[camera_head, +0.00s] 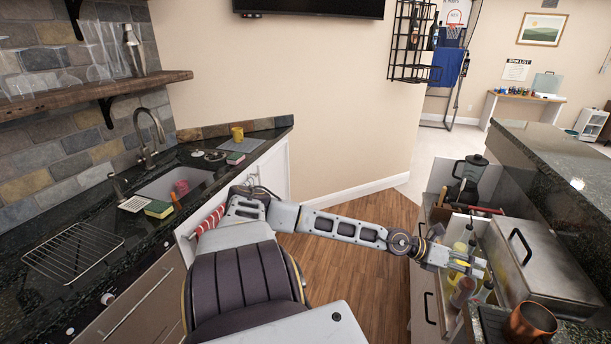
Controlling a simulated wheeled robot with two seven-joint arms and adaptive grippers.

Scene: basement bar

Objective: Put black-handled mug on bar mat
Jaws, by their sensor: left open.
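My left gripper (468,266) is open at the end of its arm, which reaches across to the right. It is among bottles (462,293) in front of the metal box, and I cannot tell whether it touches any. A copper mug (530,322) stands at the bottom right, and no black handle shows on it. A dark ribbed surface (490,322) beside it may be the bar mat. A yellow mug (237,133) stands at the back corner of the left counter, by a flat grey mat (243,146); its handle is too small to tell the colour. My right gripper is not in view.
A large metal box with a black handle (540,262) and a blender (468,178) stand on the right. The left counter holds a sink (175,182), a sponge (158,209) and a wire rack (72,252). Wooden floor (350,265) lies between.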

